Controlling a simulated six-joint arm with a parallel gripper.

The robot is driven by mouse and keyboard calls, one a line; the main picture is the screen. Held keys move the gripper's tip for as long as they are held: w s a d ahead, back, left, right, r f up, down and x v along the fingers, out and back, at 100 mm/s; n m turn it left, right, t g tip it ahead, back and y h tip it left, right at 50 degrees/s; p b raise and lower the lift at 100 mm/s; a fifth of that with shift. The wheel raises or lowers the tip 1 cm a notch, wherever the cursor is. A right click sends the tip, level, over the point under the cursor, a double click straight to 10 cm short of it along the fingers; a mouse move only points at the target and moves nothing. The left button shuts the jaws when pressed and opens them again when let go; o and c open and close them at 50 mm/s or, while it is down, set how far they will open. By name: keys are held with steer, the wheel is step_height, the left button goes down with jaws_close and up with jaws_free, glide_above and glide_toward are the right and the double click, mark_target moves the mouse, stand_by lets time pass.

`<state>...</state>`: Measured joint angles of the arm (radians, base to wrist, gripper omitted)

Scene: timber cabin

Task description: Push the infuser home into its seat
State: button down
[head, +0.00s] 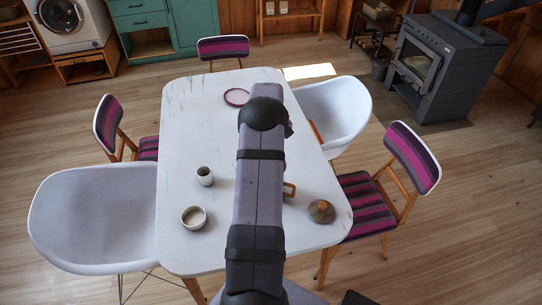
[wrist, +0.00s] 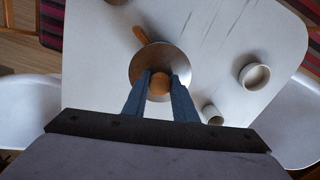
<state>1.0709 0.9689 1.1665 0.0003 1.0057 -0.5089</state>
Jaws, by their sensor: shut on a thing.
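In the wrist view my gripper (wrist: 160,77) is shut on a round wooden knob, which I take for the top of the infuser (wrist: 159,86). Below the knob is a round silvery metal surface of the pot (wrist: 143,62), with an orange-brown handle at its upper left. I cannot tell how deep the infuser sits or where its rim ends and the pot's begins. In the head view my arm hides the gripper, the infuser and most of the pot; only the pot's wooden handle (head: 290,190) shows right of the arm.
The table's left side toward the back is bare.

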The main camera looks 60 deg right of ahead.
steer(key=shift+f+b, duration=2.05)
steer(key=shift+f, duration=1.35)
steer(key=c, duration=1.4)
jaws_free()
steer(key=shift+o, duration=0.2)
steer(key=shift+r+b, duration=1.4)
steer(key=shift+r, duration=2.3)
